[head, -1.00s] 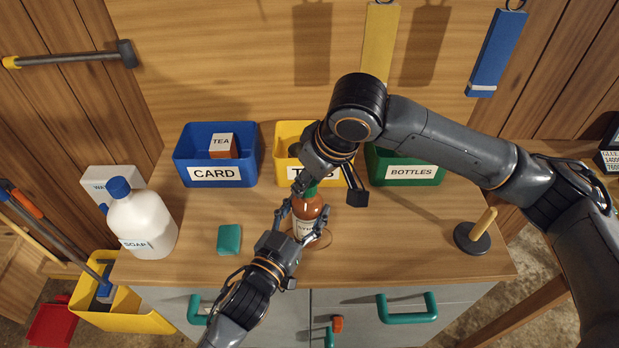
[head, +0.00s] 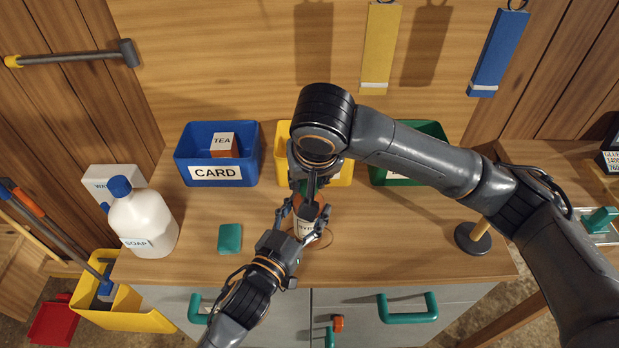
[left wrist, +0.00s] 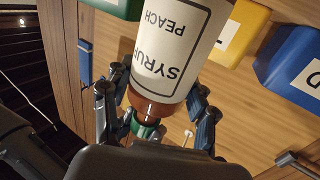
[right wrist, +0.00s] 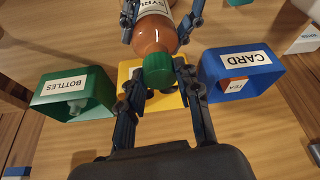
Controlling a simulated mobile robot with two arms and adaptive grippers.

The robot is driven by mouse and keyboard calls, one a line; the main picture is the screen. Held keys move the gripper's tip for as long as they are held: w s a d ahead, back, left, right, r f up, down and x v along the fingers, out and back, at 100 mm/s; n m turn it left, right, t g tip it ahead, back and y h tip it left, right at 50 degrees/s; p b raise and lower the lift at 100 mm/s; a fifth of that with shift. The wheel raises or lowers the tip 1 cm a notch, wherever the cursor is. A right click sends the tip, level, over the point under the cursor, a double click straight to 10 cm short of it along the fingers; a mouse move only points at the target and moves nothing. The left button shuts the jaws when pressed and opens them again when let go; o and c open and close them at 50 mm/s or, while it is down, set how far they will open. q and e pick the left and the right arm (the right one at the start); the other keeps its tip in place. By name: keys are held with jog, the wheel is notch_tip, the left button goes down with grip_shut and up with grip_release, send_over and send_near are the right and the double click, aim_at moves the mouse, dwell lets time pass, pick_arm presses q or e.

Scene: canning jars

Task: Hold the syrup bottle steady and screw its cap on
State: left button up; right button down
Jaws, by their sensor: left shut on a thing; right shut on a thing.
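The syrup bottle (head: 306,230), amber with a white label, stands on the worktop. My left gripper (head: 301,212) is shut on it from the front. In the left wrist view, the bottle's label (left wrist: 172,48) reads SYRUP PEACH, and the left fingers lie on both sides of the bottle. The green cap (right wrist: 159,69) sits at the bottle's mouth in the right wrist view. My right gripper (right wrist: 163,78) is shut on the cap, one finger on each side. In the head view the right arm mostly hides the cap. How far it is threaded cannot be seen.
Behind stand a blue CARD bin (head: 217,174), a yellow bin (head: 340,172) and a green BOTTLES bin (right wrist: 73,108). A soap jug (head: 142,225) and green block (head: 230,238) are left; a black-based wooden peg (head: 473,238) is right. Worktop between bottle and peg is clear.

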jog(key=shift+a+m+h, duration=0.1)
jog(key=shift+m+h, duration=0.4)
jog(key=shift+m, duration=0.8)
jog(key=m, duration=0.2)
jog(key=m+h, duration=0.1)
jog(key=m, duration=0.1)
jog(key=shift+a+h, duration=0.15)
jog(key=shift+h, duration=0.15)
jog(key=shift+m, duration=0.3)
jog(key=m+h, duration=0.1)
jog(key=m, duration=0.1)
jog(key=shift+w+r+m+g, duration=0.1)
jog(key=shift+m+g, duration=0.2)
jog(key=shift+g, duration=0.1)
jog(key=m, duration=0.2)
jog(key=m+g+h, duration=0.1)
jog(key=m, duration=0.1)
jog(key=shift+a+m+g, duration=0.1)
jog(key=shift+m+g, duration=0.2)
jog(key=shift+m, duration=0.1)
jog(key=c, duration=0.9)
grip_release()
jog(key=shift+o, duration=0.2)
